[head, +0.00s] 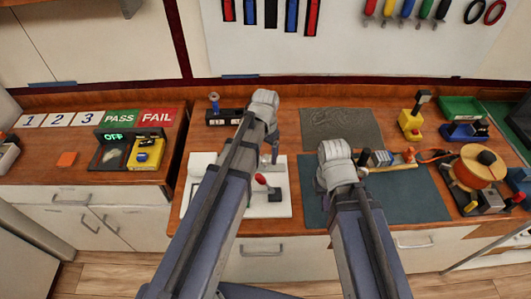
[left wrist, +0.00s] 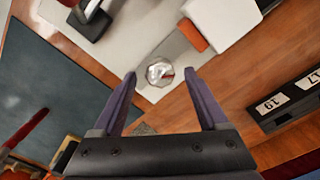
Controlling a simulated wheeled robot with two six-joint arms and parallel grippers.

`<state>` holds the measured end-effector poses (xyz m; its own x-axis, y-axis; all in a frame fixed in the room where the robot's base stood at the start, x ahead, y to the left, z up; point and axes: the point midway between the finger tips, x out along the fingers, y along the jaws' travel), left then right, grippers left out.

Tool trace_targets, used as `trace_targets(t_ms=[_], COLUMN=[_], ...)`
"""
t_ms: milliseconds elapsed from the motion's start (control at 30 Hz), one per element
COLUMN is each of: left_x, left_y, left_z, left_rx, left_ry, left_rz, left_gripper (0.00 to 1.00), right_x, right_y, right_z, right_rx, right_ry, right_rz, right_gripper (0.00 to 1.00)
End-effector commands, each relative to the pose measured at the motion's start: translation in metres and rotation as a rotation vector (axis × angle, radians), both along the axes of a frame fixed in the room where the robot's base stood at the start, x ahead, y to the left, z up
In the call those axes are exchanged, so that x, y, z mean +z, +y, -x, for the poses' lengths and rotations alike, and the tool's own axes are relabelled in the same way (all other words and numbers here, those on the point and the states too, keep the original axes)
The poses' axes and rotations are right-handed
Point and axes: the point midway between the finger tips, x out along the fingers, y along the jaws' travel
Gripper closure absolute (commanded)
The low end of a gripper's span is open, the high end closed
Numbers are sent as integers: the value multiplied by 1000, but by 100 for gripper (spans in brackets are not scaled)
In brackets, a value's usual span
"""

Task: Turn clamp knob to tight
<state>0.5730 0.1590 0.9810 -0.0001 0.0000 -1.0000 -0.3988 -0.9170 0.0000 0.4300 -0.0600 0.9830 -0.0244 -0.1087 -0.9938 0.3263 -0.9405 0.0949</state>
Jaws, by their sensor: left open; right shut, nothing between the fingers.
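In the head view my left gripper (head: 272,152) points down over the white board (head: 283,208), and I cannot make out the knob there. My right gripper (head: 361,160) is shut and empty, low over the dark mat (head: 410,200), partly hidden by its arm.
A red-handled lever (head: 262,180) stands on the white board near my left gripper. A dark rail with number labels (left wrist: 290,98) lies to the right in the left wrist view. A blue-and-white part (head: 381,158) lies beside my right gripper. An orange spool (head: 480,168) stands farther right.

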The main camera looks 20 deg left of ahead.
Motion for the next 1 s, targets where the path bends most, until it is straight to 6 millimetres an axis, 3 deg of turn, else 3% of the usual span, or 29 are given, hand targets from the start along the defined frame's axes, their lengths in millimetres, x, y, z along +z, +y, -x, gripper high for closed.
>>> trace_targets(t_ms=[300,500,1000], left_x=[46,67,68], left_y=[0,0,0], left_z=[0,0,0], left_rx=[0,0,0], left_ry=[0,0,0], left_rz=[0,0,0], left_gripper=[24,24,24], right_x=[46,67,68], right_y=[0,0,0], right_z=[0,0,0], right_rx=[2,1,0], right_ry=[0,0,0], right_rz=[0,0,0], right_gripper=[100,100,100])
